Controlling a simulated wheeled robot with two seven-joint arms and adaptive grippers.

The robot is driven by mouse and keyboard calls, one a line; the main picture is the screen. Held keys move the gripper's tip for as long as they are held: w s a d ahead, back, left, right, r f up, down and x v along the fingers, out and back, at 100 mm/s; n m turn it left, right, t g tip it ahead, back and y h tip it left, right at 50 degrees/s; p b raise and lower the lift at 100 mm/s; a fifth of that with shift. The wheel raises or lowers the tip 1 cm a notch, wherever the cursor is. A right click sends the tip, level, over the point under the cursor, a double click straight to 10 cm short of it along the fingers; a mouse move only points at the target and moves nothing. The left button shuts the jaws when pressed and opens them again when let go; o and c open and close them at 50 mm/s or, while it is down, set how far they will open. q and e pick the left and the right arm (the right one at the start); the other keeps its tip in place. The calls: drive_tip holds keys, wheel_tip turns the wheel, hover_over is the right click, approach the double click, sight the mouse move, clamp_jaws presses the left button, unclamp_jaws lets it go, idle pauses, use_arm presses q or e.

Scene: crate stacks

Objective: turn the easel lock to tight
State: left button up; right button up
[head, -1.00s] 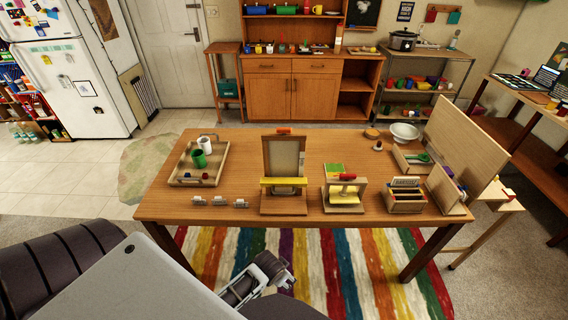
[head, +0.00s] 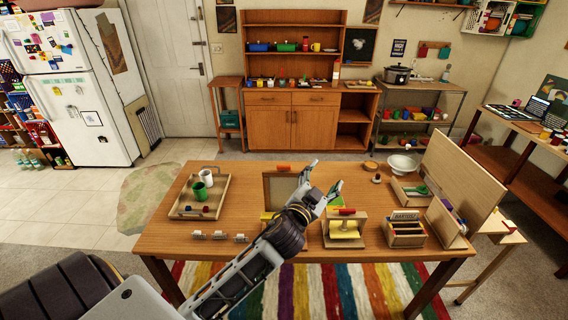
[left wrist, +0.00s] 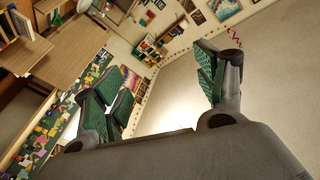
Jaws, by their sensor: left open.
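A small wooden easel (head: 278,190) with a framed pale panel stands near the middle of the table in the head view. An orange-red piece (head: 283,167) sits at its top; I cannot tell whether this is the lock or how it is set. My left gripper (head: 326,175) is open and empty, to the right of the easel's top, with fingers pointing up and away. My left forearm and wrist hide the easel's lower right part and most of its yellow ledge. In the left wrist view the open fingers (left wrist: 165,92) hold nothing. My right gripper is not in view.
A wooden press (head: 345,228) stands right of the easel, with a card box (head: 405,230) beyond it. A tray (head: 186,211) with cups is at the left; small metal pieces (head: 220,237) lie near the front edge. A large board (head: 460,185) stands at the right.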

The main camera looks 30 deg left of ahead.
use_arm(q)
drive_tip(key=d+r+m+t+h, duration=0.2)
drive_tip(key=d+r+m+h, duration=0.8)
drive_tip(key=r+m+h, duration=0.3)
drive_tip(key=s+d+m+g+h, duration=0.3)
drive_tip(key=d+m+g+h, duration=0.3)
drive_tip(key=d+m+g, duration=0.5)
drive_tip(key=w+a+f+m+g+y, duration=0.2)
drive_tip(key=a+f+m+y, duration=0.1)
drive_tip(key=a+f+y, duration=0.25)
drive_tip(key=w+a+f+m+g+y, duration=0.3)
drive_tip(key=a+f+y, duration=0.1)
drive_tip(key=a+y, duration=0.15)
drive_tip(key=a+r+n+y, duration=0.1)
drive_tip(key=a+n+y, duration=0.1)
drive_tip(key=a, duration=0.6)
drive_tip(key=a+r+n+y, duration=0.1)
drive_tip(key=a+y, duration=0.3)
drive_tip(key=a, duration=0.4)
drive_tip(key=a+r+n+g+y, duration=0.1)
drive_tip(key=a+r+n+y, duration=0.1)
drive_tip(key=a, duration=0.6)
drive_tip(key=shift+w+a+n+y, duration=0.15)
drive_tip(key=shift+a+n+y, duration=0.3)
drive_tip(key=shift+y, duration=0.45)
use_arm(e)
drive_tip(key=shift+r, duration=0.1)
